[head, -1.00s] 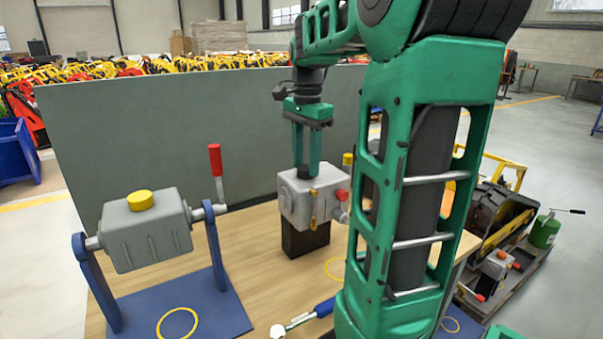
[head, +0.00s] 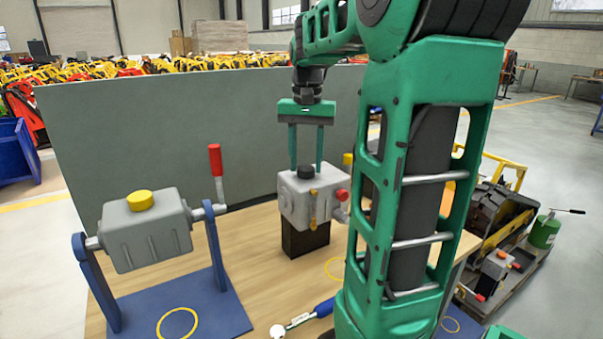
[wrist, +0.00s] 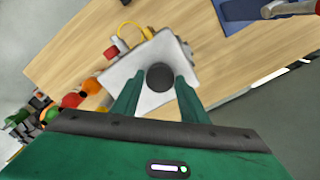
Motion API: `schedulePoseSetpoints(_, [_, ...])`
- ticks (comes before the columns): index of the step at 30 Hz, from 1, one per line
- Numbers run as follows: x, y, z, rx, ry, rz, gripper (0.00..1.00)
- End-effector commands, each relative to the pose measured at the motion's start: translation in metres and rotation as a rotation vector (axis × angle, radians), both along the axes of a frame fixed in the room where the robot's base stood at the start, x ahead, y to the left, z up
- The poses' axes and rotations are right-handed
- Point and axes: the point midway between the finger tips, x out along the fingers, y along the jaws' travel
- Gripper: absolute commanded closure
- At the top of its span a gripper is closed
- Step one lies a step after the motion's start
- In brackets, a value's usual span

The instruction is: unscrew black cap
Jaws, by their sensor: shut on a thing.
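The black cap (head: 306,172) sits on top of a grey box-shaped housing (head: 294,203). It also shows as a dark round disc in the wrist view (wrist: 160,76). My gripper (head: 306,166) points straight down over the housing, its two green fingers on either side of the cap. In the wrist view the fingertips (wrist: 160,78) flank the cap closely, and the gripper is shut on it. The cap looks seated on the housing; its thread is hidden. The housing has a red knob (head: 342,195) and a brass fitting on its side, and stands on a black block (head: 303,240).
A second grey housing (head: 150,238) with a yellow cap hangs in a blue stand at left, beside a red-handled crank (head: 216,165). A grey panel (head: 180,135) stands behind the bench. My green arm hides the bench's right part.

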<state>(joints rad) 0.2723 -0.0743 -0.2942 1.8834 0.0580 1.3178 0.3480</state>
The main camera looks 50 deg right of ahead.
Motion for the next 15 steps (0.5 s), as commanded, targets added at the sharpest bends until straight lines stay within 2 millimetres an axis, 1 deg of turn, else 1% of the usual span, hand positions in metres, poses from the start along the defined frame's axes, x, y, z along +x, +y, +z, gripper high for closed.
schedulePoseSetpoints(2, [-0.0002,0.0002,-0.0004,0.0,0.001,0.029,0.79])
schedulePoseSetpoints(5, [-0.0003,0.0002,-0.0004,0.0,0.001,0.122,0.79])
schedulePoseSetpoints(15, [-0.0005,-0.0001,-0.0005,0.002,0.001,0.515,0.79])
